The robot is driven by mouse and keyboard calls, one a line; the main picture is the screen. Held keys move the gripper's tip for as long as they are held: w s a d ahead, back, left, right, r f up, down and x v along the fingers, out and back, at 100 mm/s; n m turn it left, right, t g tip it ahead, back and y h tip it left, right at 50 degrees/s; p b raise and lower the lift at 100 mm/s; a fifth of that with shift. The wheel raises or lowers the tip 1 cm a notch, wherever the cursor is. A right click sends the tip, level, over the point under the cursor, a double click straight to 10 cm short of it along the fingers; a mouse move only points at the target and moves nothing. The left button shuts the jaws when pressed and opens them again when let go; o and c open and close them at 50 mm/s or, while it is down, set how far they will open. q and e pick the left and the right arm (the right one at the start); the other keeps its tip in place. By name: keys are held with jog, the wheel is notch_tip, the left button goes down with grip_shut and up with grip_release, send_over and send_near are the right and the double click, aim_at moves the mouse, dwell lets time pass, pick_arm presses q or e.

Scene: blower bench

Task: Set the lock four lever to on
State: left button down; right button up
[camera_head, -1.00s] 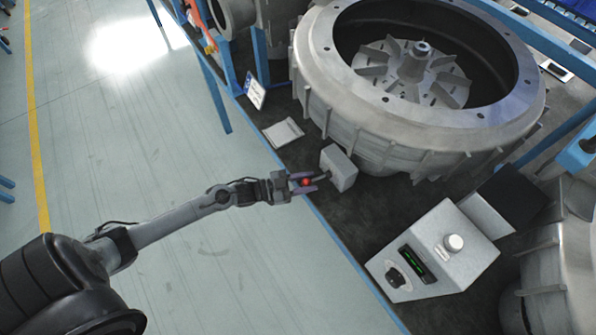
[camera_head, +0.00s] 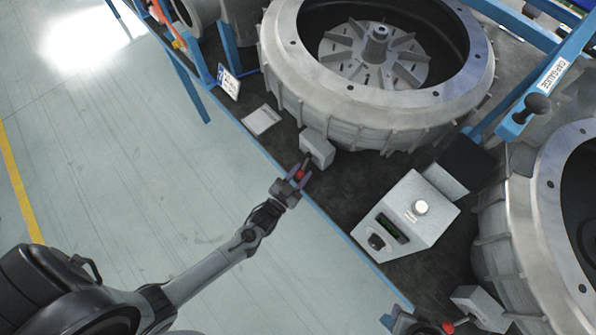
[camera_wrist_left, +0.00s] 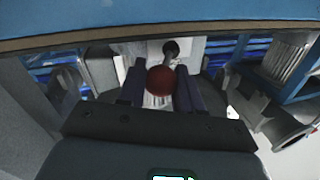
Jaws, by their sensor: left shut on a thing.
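A small grey lock box (camera_head: 317,147) stands on the bench in front of the large round blower casing. A short lever with a red ball knob (camera_head: 300,174) sticks out from it over the bench's front edge. I cannot read a lock number on it. My left gripper (camera_head: 298,175) is shut on this knob, one purple finger on each side. In the left wrist view the dark red knob (camera_wrist_left: 160,80) sits between the fingers, with the dark lever end (camera_wrist_left: 170,48) behind it.
A control box (camera_head: 405,215) with a dial and green display stands right of the lock box. A second lever with a red knob (camera_head: 448,327) shows at the bottom edge. A flat plate (camera_head: 262,120) lies left of the lock box. The floor before the bench is clear.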

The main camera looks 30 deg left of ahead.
pick_arm(q)
jog(key=shift+d+r, duration=0.1)
jog(key=shift+r, duration=0.05)
jog(key=c, duration=0.8)
grip_release()
jog(key=shift+s, duration=0.1)
jog(key=s, duration=1)
jog(key=shift+s+a+p, duration=0.25)
jog(key=shift+s+p, duration=0.05)
jog(key=shift+p, duration=0.05)
